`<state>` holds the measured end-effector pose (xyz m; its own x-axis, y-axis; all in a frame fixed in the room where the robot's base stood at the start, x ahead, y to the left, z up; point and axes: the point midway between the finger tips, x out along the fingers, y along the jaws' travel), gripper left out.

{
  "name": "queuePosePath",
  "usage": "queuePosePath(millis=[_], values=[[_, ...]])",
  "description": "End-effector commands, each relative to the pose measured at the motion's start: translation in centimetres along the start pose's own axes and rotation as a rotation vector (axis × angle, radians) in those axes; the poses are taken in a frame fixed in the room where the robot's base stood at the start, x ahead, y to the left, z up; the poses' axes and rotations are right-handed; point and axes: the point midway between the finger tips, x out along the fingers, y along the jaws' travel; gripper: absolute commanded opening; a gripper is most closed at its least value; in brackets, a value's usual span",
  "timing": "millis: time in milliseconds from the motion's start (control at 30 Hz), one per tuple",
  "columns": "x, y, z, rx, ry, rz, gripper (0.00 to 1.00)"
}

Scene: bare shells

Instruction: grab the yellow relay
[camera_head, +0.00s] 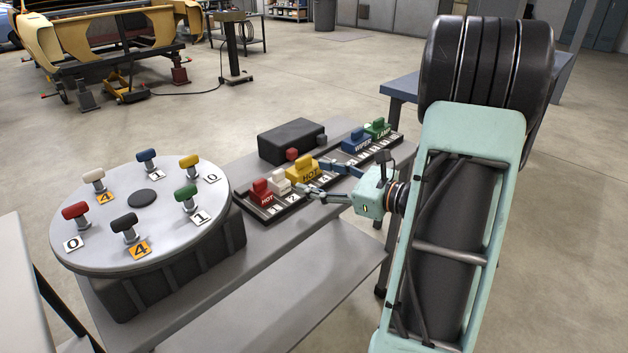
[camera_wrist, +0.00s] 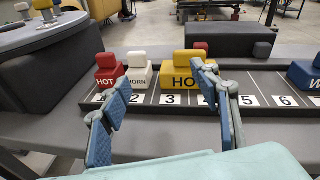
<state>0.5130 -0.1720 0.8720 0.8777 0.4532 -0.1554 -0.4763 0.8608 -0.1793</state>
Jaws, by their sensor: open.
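The yellow relay (camera_head: 303,170) is a wide block with a raised top grip. It stands upright in the numbered rack, behind slots 3 and 4. Its label starts with "HO"; in the wrist view (camera_wrist: 181,76) my right finger hides the rest. My gripper (camera_head: 314,178) is open and empty, in front of the rack on its near side. In the wrist view the gap between its fingers (camera_wrist: 164,82) faces the white HORN relay (camera_wrist: 138,74) and the left part of the yellow relay. I cannot tell whether a finger touches the yellow relay.
A red HOT relay (camera_head: 262,192) stands left of the white one. Blue (camera_head: 356,141) and green (camera_head: 377,128) relays stand farther right in the rack (camera_head: 270,218). A black box (camera_head: 291,138) sits behind. A round turntable (camera_head: 130,245) with several coloured knobs is at left.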

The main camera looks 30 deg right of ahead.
Motion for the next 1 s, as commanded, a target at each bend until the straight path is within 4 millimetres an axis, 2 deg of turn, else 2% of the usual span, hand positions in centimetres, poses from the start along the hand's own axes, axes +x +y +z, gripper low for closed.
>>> queuePosePath(millis=[33, 167, 267, 500, 767, 1000], values=[[-0.6, -0.6, -0.8, 0.064, -0.041, -0.044, 0.56], [-1.7, -1.9, -0.8, 0.165, -0.12, -0.119, 0.56], [-1.4, -2.4, -0.7, 0.191, -0.144, -0.139, 0.56], [2.2, -3.0, -0.2, 0.193, -0.147, -0.14, 0.56], [3.9, -3.3, 0.0, 0.193, -0.145, -0.141, 0.56], [7.2, -3.6, 0.0, 0.192, -0.145, -0.139, 0.56]])
